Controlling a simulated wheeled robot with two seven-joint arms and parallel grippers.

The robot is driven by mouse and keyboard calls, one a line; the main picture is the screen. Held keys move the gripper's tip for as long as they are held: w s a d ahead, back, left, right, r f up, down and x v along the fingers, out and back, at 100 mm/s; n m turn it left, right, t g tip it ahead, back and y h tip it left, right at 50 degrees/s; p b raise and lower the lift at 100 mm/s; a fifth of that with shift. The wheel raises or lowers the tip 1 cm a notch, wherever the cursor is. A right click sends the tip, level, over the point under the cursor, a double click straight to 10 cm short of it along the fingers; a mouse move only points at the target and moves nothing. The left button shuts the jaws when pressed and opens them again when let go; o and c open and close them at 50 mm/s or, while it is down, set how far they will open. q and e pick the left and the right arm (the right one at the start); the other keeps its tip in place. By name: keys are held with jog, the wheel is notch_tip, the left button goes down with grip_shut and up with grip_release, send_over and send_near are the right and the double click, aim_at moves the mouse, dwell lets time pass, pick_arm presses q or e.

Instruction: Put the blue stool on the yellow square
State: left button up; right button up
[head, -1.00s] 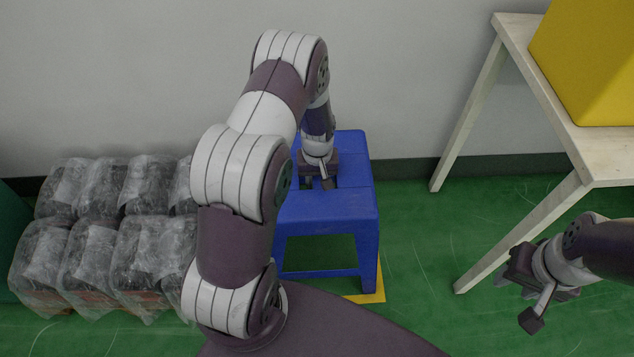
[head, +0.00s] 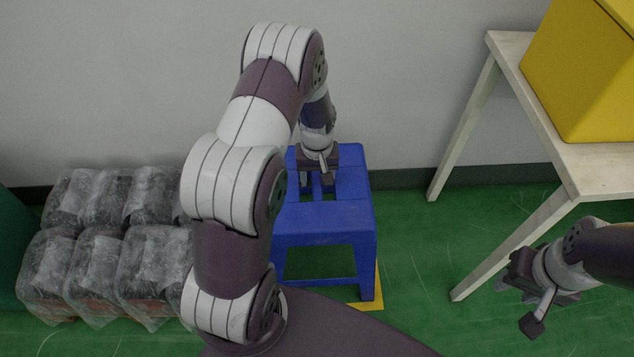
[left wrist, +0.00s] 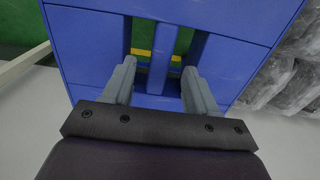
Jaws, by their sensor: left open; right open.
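The blue stool (head: 322,220) stands upright on the floor below my left gripper (head: 318,176). The yellow square (head: 371,303) lies under it, showing by the front right leg; the rest is mostly hidden by the stool and my arm. In the left wrist view the stool's seat (left wrist: 90,45) fills the picture, with two slots and a bar between them. My left gripper (left wrist: 158,85) is open, its fingers either side of that bar's line; contact cannot be told. Yellow shows through the slots (left wrist: 141,53). My right gripper (head: 535,285) is open and empty at the right.
Several plastic-wrapped packs (head: 110,240) sit left of the stool. A pale wooden table (head: 585,165) carrying a yellow box (head: 580,75) stands at the right. A grey wall (head: 400,80) is close behind. Green floor (head: 420,240) is clear between stool and table.

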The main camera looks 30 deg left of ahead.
pick_arm(q)
notch_tip(320, 180, up, 5)
jog(key=shift+f+p, duration=0.1)
jog(key=shift+p, duration=0.5)
jog(key=s+d+r+m+t, duration=0.1)
jog(key=s+d+r+m, duration=0.5)
jog(key=s+r, duration=0.7)
jog(key=shift+s+d+r+m, duration=0.2)
jog(key=shift+s+d+m, duration=0.15)
jog(key=shift+d, duration=0.75)
